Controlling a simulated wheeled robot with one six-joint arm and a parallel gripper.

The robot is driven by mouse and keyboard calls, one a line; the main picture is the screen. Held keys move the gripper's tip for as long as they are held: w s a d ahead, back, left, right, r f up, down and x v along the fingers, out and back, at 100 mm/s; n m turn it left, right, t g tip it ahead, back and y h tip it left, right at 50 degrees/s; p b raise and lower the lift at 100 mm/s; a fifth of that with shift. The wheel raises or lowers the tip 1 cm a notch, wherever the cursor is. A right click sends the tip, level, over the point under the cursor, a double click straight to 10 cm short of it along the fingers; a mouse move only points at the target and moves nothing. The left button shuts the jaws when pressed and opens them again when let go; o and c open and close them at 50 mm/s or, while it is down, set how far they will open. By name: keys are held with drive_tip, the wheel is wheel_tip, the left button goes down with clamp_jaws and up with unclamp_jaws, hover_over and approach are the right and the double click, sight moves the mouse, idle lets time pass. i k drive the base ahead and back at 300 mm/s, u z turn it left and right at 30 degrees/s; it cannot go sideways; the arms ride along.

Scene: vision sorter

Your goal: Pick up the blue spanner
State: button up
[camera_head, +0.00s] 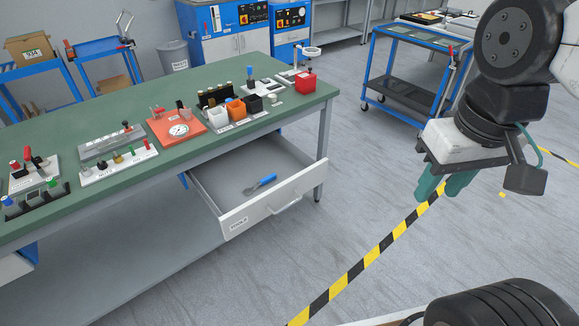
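A spanner with a blue handle (264,181) lies flat inside an open white drawer (245,216) below the green-topped workbench. The grey end of the spanner points to the lower left. My gripper (444,188) hangs in the air at the right of the picture, well apart from the drawer and the spanner. Its green fingers point down. Their tips partly overlap in this view, so I cannot tell whether they are open or shut. Nothing shows held between them.
A blue trolley (400,95) stands behind at the right. Black-and-yellow tape (370,257) crosses the clear floor between drawer and gripper.

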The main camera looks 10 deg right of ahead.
sight(263, 182)
drive_tip(key=u, duration=0.1)
drive_tip(key=i, duration=0.65)
drive_tip(key=u, duration=0.8)
drive_tip(key=i, duration=0.45)
drive_tip(key=u, duration=0.5)
